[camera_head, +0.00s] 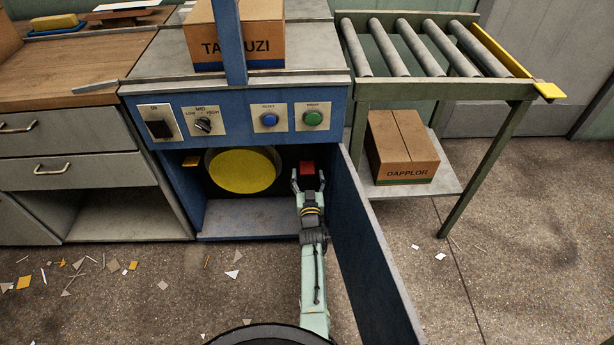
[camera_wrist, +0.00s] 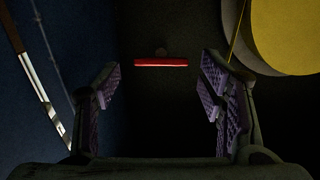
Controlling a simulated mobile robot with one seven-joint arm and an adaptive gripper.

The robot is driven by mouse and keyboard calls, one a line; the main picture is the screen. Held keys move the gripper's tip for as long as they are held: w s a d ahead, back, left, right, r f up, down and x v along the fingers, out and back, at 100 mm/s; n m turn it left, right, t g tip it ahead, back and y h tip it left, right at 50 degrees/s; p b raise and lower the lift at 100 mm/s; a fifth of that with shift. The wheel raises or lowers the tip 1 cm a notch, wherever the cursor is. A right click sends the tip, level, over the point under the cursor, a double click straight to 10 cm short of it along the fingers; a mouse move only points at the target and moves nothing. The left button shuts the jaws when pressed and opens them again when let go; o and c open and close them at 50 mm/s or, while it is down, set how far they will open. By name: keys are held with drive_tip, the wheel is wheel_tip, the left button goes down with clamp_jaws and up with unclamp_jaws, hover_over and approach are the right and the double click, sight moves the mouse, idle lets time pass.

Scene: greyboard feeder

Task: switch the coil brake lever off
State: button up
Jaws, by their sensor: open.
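A red handle, which looks like the coil brake lever (camera_head: 307,167), sits inside the open blue cabinet (camera_head: 186,213), right of the yellow disc (camera_head: 242,171). In the wrist view it shows as a red bar (camera_wrist: 160,62) with a dark round knob or pivot at its upper edge. My gripper (camera_head: 308,183) reaches into the cabinet opening, just in front of and below the red handle. Its fingers (camera_wrist: 160,80) are spread, with the red bar ahead between them and clear space around it. I see no contact. The lever's mounting is lost in shadow.
The open blue door (camera_head: 368,245) stands close to the right of my arm. The yellow disc (camera_wrist: 288,35) is at the upper right in the wrist view. A control panel (camera_head: 238,118) with switches and buttons is above the opening. A roller conveyor (camera_head: 432,85) stands to the right.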

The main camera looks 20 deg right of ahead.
sight(307, 169)
drive_tip(key=b+x, duration=0.3)
drive_tip(key=shift+f, duration=0.2)
drive_tip(key=shift+w+d+r+b, duration=0.1)
drive_tip(key=shift+w+b, duration=0.1)
drive_tip(key=shift+w, duration=0.15)
drive_tip(key=shift+w+d+r+b, duration=0.1)
drive_tip(key=shift+w+r+b, duration=0.1)
drive_tip(key=shift+w, duration=0.1)
drive_tip(key=shift+c, duration=0.5)
drive_tip(key=shift+f, duration=0.1)
clamp_jaws()
